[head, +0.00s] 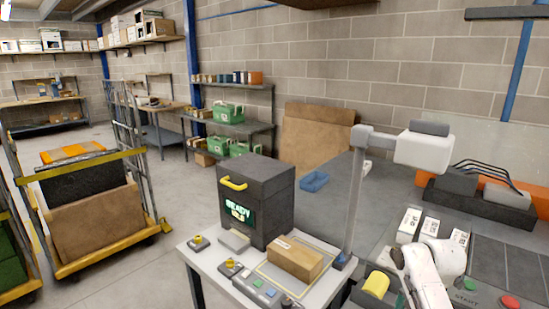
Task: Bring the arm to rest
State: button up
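My white arm (428,277) shows at the lower right, bent, in front of the equipment there. I cannot make out the fingers of my gripper in this view. A cardboard box (295,258) lies inside a yellow outline on the light-topped table (215,262), left of my arm and apart from it. No object can be seen held by the arm.
A dark machine (256,200) with a yellow handle and a lit "READY" display stands at the table's back. A grey post (355,205) carries a white head (425,149) above my arm. A yellow roll (376,284) is close left of my arm. A loaded cart (90,228) stands left; floor between is clear.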

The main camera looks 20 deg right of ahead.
jog(key=s+a+f+m, duration=0.4)
jog(key=s+a+m, duration=0.1)
jog(key=a, duration=0.4)
jog(key=s+a+f+m, duration=0.4)
jog(key=s+a, duration=0.1)
jog(key=a, duration=0.4)
jog(key=s+a+f+m+b, duration=0.1)
jog(key=s+a+m, duration=0.1)
jog(key=s+m, duration=0.3)
jog(key=s+a+f+m+b, duration=0.1)
jog(key=s+m, duration=0.4)
jog(key=s, duration=0.6)
jog(key=shift+s+a+t+h+b, duration=0.35)
jog(key=shift+a+b, duration=0.1)
jog(key=shift+b, duration=0.25)
